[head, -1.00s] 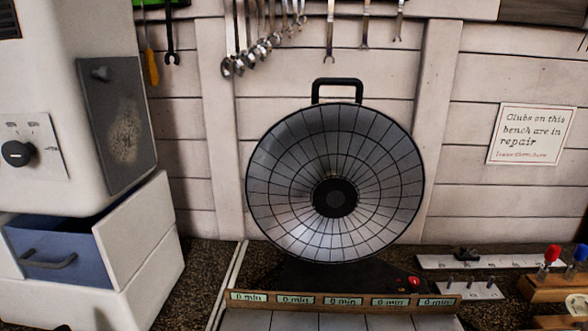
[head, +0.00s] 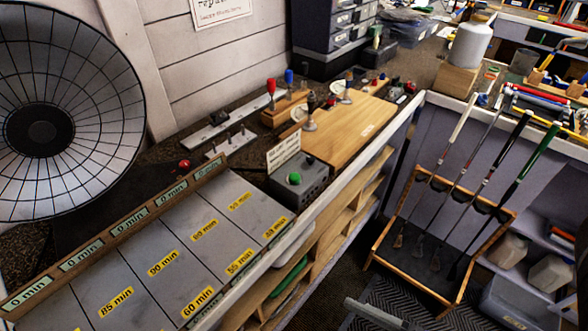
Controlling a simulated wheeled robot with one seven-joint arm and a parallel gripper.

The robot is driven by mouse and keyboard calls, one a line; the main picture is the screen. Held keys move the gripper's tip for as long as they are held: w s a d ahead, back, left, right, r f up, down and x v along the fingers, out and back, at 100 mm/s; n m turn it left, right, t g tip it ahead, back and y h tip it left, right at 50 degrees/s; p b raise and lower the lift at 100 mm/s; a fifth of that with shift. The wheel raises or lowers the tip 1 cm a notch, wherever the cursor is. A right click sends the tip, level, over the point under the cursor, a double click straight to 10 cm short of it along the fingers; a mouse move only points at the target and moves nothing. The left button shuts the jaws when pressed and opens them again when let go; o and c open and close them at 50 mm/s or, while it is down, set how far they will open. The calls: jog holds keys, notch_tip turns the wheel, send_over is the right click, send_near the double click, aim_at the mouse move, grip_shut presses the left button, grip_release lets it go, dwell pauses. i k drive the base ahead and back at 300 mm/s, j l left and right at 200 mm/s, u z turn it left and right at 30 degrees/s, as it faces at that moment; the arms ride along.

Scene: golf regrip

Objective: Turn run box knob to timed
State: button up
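A small grey box (head: 300,182) with a green button (head: 294,178) stands on the bench edge in the head view, beside a small sign card (head: 283,150). I cannot tell if it is the run box, and no knob with a readable "timed" mark shows. The white machine with a black knob seen earlier is out of view now.
A round wire-guarded heater dish (head: 60,120) stands at the left. Grey panels with yellow minute labels (head: 163,263) lie before it. A wooden board (head: 345,125) lies farther right. Several clubs lean in a wooden rack (head: 386,235) on the floor.

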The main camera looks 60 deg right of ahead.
aim_at(310, 159)
jog(key=l+z, duration=0.15)
jog(key=l, duration=1.15)
